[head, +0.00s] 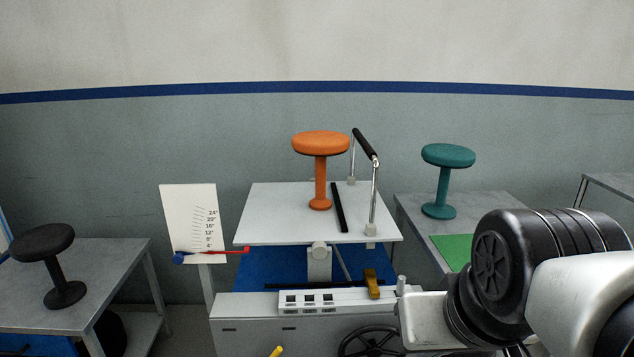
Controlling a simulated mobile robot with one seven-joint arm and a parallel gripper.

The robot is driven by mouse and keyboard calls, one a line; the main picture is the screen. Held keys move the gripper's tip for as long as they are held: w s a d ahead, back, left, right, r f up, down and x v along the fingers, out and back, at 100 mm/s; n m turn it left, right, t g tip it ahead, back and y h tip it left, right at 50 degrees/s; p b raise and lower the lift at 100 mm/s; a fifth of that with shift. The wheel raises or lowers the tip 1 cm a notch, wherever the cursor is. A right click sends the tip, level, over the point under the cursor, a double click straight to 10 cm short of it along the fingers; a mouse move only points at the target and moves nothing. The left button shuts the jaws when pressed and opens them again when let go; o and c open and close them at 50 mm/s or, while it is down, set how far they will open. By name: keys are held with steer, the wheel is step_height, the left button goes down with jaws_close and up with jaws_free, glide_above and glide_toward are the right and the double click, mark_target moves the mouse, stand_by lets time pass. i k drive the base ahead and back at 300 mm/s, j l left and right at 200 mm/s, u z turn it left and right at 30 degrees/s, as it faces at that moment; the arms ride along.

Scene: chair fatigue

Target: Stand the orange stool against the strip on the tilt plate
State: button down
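The orange stool (320,144) stands upright on the pale tilt plate (274,220) in the head view. Its round foot is just left of the black strip (338,208). The foot and strip look very close, and I cannot tell whether they touch. The plate looks about level, and the red pointer (232,251) is near the low end of the angle scale (196,222). My arm fills the lower right corner, clear of the stool. My gripper's fingers do not show, so nothing is seen holding the stool.
A black-topped rail on metal posts (374,190) stands along the plate's right side. A teal stool (447,157) stands on the right table beside a green mat (455,249). A black stool (43,243) is on the left table. A control box (250,306) is in front.

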mark_target(318, 144)
steer(key=i+j+z, duration=0.15)
steer(key=j, duration=0.3)
steer(key=i+j+z, duration=0.1)
steer(key=j, duration=0.35)
steer(key=i+j+z, duration=0.15)
steer(key=j, duration=0.3)
steer(key=i+j+z, duration=0.1)
steer(key=j, duration=0.4)
steer(key=i+j+z, duration=0.15)
steer(key=j, duration=0.35)
